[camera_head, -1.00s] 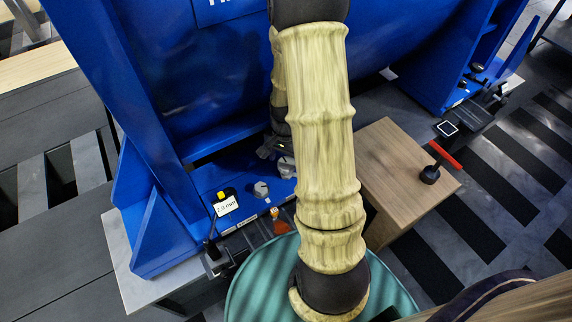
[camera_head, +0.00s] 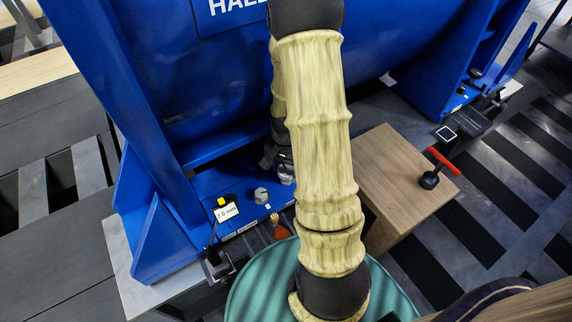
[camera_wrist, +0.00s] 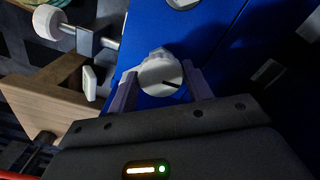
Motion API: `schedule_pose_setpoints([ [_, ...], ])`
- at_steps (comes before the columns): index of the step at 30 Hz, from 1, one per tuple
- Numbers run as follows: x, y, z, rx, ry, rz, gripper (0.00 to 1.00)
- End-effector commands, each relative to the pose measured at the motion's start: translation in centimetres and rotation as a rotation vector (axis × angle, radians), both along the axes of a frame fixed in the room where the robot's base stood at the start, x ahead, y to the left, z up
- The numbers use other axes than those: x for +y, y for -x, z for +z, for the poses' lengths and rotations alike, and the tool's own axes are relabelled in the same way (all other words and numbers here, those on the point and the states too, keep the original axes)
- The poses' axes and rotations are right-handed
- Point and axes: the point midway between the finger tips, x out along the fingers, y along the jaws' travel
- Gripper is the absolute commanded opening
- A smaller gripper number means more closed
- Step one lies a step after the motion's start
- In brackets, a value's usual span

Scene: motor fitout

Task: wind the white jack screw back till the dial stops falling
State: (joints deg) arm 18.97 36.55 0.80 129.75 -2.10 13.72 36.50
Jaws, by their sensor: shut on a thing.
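My gripper (camera_wrist: 160,88) has its two fingers on either side of a round pale knob (camera_wrist: 158,72) with a black mark, against the blue base, and is shut on it. In the head view my gripper (camera_head: 277,157) is low at the blue housing, partly hidden by my arm. A white jack screw (camera_wrist: 47,21) with a white round head and a metal shank through a block shows at the upper left of the wrist view, apart from my fingers. The dial readout (camera_head: 227,212) is a small white display that seems to read 2.0 mm.
A second grey knob (camera_head: 262,195) stands on the blue foot. A teal round top (camera_head: 255,290) is below my arm. The large blue housing (camera_head: 190,90) fills the back.

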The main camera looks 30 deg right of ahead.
Motion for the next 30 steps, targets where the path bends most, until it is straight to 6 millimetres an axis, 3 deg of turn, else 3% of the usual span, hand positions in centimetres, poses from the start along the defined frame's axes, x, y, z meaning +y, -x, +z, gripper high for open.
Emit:
schedule_pose_setpoints([
  [12, -0.09, 0.14, 0.34, 0.002, -0.001, 0.306, 0.27],
  [23, -0.14, 0.07, 0.08, -0.001, 0.0, 0.33, 0.27],
  [24, -0.14, 0.07, 0.08, -0.002, 0.001, 0.329, 0.56],
  [27, -0.14, 0.07, 0.07, -0.001, 0.0, 0.329, 0.72],
  [30, -0.13, 0.09, 0.06, 0.0, 0.001, 0.329, 0.72],
])
